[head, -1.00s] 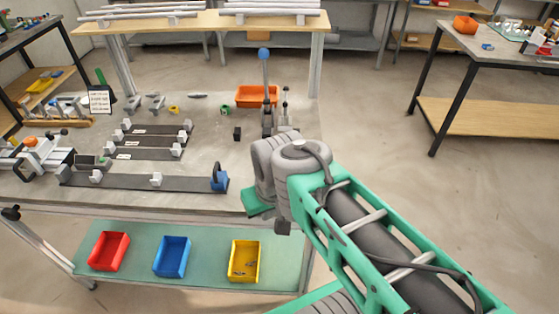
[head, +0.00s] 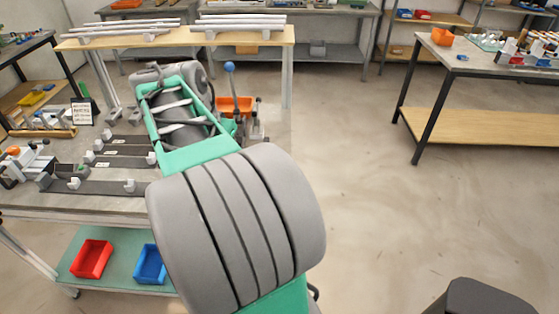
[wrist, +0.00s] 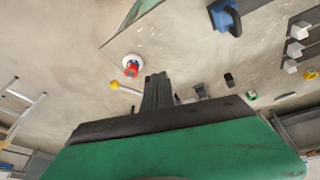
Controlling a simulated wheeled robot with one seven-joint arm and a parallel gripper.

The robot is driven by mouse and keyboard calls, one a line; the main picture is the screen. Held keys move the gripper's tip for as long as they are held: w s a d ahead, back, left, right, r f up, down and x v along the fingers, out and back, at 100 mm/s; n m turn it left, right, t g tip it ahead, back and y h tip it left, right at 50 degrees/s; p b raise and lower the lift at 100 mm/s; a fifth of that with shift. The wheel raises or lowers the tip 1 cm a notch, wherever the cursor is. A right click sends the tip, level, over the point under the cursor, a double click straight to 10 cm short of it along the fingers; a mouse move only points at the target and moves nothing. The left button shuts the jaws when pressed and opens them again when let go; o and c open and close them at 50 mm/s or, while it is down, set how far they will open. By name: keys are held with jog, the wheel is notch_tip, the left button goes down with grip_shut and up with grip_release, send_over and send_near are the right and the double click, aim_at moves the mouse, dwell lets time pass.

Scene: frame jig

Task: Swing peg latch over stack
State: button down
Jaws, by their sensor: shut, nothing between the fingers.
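My gripper (wrist: 157,92) shows in the wrist view, its dark fingers together and empty above the grey tabletop. In the head view my own arm hides it. A blue piece with a dark part (wrist: 226,18) lies at the top of the wrist view, apart from the fingers; in the head view my arm covers that area. Dark flat bars with pale blocks (head: 100,187) lie on the bench, their right ends hidden. A red-topped round piece (wrist: 131,66) and a yellow knob (wrist: 115,85) are left of the fingers. I cannot tell which piece is the peg latch or the stack.
A lever with a blue ball (head: 229,67) stands beside an orange bin (head: 235,105) behind my arm. A grey clamp device (head: 25,162) sits at the bench's left. Red (head: 91,258) and blue (head: 150,264) bins stand on the lower shelf.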

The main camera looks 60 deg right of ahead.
jog(key=s+d+r+m+g, duration=0.2)
jog(key=s+d+m, duration=0.8)
jog(key=s+d, duration=0.15)
notch_tip(320, 180, down, 10)
jog(key=shift+w+d+y+b, duration=0.15)
jog(key=shift+w+y+b, duration=0.15)
jog(key=shift+w+y, duration=0.15)
jog(key=shift+s, duration=0.1)
